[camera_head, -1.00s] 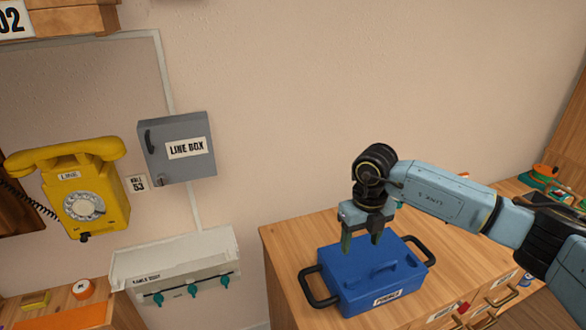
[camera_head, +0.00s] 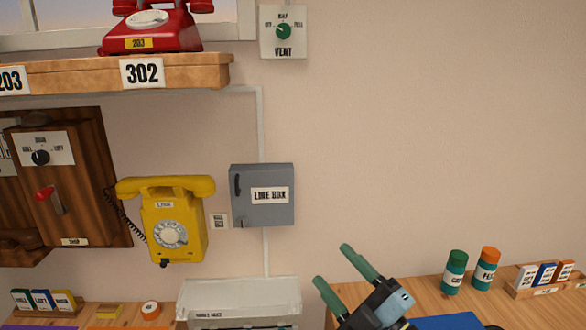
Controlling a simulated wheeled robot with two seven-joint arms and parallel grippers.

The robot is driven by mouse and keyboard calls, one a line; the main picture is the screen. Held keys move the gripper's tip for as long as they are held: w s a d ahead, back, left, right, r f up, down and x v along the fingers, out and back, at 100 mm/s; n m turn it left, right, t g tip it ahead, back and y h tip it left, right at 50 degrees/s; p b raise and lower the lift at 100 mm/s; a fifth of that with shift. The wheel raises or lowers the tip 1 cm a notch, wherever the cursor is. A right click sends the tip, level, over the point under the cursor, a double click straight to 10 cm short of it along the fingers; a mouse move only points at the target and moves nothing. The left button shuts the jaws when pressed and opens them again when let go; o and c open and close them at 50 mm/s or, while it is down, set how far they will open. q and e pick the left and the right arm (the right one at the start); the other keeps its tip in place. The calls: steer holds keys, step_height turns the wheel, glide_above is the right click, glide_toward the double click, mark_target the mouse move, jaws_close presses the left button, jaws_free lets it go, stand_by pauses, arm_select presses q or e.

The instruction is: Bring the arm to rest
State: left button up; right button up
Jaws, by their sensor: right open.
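My right gripper (camera_head: 346,269) comes up from the bottom edge of the head view, over the left part of the wooden cabinet top. Its two green fingers point up and to the left, spread apart with nothing between them. It is open and empty. Part of the blue box (camera_head: 450,322) shows at the bottom edge, just right of the gripper; most of it is out of frame. My left gripper is not in view.
The grey line box (camera_head: 262,210) and yellow dial phone (camera_head: 172,222) hang on the wall left of the gripper. A red phone (camera_head: 152,30) sits on the shelf (camera_head: 190,72). The wall above the gripper is bare.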

steer(key=s+d+f+m+g+h, duration=0.2)
steer(key=s+d+f+m+h, duration=0.1)
steer(key=d+f+m+h, duration=0.45)
steer(key=s+d+f+m+g+h, duration=0.3)
steer(key=s+d+f+m+h, duration=0.1)
steer(key=d+f+m+h, duration=0.35)
steer(key=s+f+m+g+y, duration=0.1)
steer(key=s+f+m+g, duration=0.1)
steer(key=s+f+g, duration=0.5)
steer(key=s+f+m+g+y, duration=0.1)
steer(key=s+f+g, duration=0.15)
steer(key=s, duration=0.85)
step_height(320, 180, down, 27)
steer(key=b, duration=0.4)
steer(key=s+d+f+g+b, duration=0.2)
steer(key=s+f+b, duration=0.1)
steer(key=s+f, duration=1.4)
step_height(320, 180, down, 3)
steer(key=shift+s+d+f, duration=0.1)
steer(key=shift+s+d, duration=0.05)
steer(key=shift+s, duration=0.15)
